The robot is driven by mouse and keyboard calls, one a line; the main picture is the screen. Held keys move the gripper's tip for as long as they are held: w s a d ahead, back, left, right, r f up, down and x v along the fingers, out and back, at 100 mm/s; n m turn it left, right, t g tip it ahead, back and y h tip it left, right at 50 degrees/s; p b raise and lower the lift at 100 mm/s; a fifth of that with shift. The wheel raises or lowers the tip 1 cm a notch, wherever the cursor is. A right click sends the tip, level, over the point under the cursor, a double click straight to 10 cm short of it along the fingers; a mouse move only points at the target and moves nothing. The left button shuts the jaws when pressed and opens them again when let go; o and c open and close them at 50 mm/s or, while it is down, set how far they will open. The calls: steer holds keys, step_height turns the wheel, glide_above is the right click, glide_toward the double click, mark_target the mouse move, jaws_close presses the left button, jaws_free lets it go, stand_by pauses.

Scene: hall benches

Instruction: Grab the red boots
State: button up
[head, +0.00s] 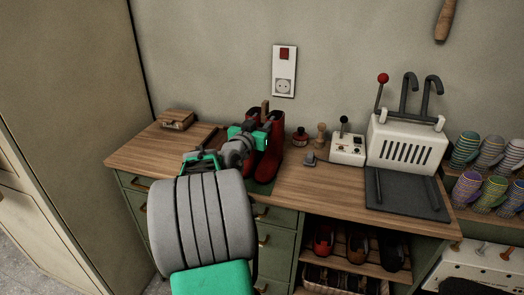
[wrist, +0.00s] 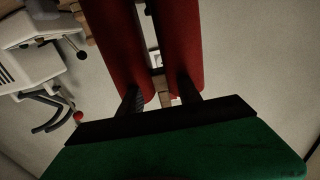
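The red boots (head: 277,142) stand upright as a pair on the wooden bench top, against the wall; my arm hides part of them. In the wrist view their two red shafts (wrist: 180,45) run side by side with a narrow gap between them. A small wooden piece (head: 265,110) rises between the boot tops, and pale wood also shows in the gap in the wrist view. My gripper (wrist: 160,84) is at the tops of the boots, its two dark fingers apart, one overlapping each shaft. Whether the fingers touch the boots I cannot tell.
Right of the boots stand a small dark red jar (head: 300,137), a wooden stamp-like piece (head: 321,134), a white control box (head: 347,149) and a white machine (head: 403,144) with levers. A wooden box (head: 177,119) is at left. Shoes fill the shelf below.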

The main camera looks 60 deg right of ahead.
jaws_close()
stand_by(1.0)
steer(key=shift+r, duration=0.1)
